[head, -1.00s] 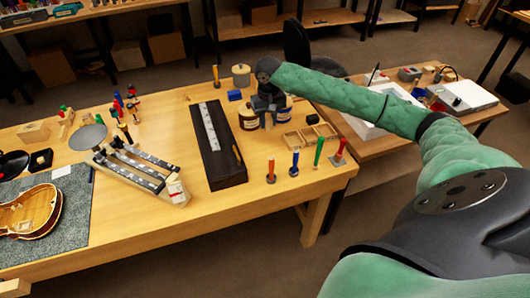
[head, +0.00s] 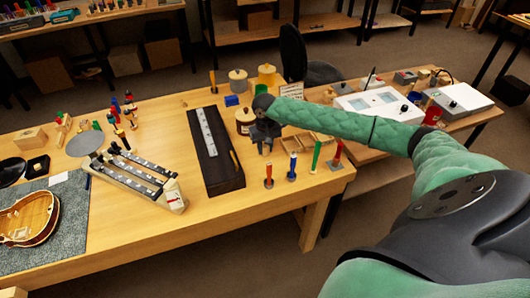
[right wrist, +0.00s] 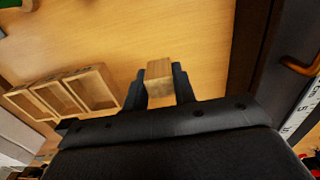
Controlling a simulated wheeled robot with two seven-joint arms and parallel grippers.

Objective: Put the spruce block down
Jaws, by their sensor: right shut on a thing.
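My right gripper (head: 266,146) is over the right part of the bench, between the dark board and the short upright tools. In the right wrist view it is shut on the spruce block (right wrist: 160,82), a small pale wooden block between the two dark fingers. The bench top shows beyond the block; I cannot tell whether the block touches it. In the head view the block is too small and covered to make out clearly. My left gripper is in neither view.
A divided wooden tray (right wrist: 66,92) lies just left of the block in the right wrist view. A long dark board (head: 225,172) with a pale ruler lies left of the gripper. Several upright tools, including a blue one (head: 292,167), stand near the front edge.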

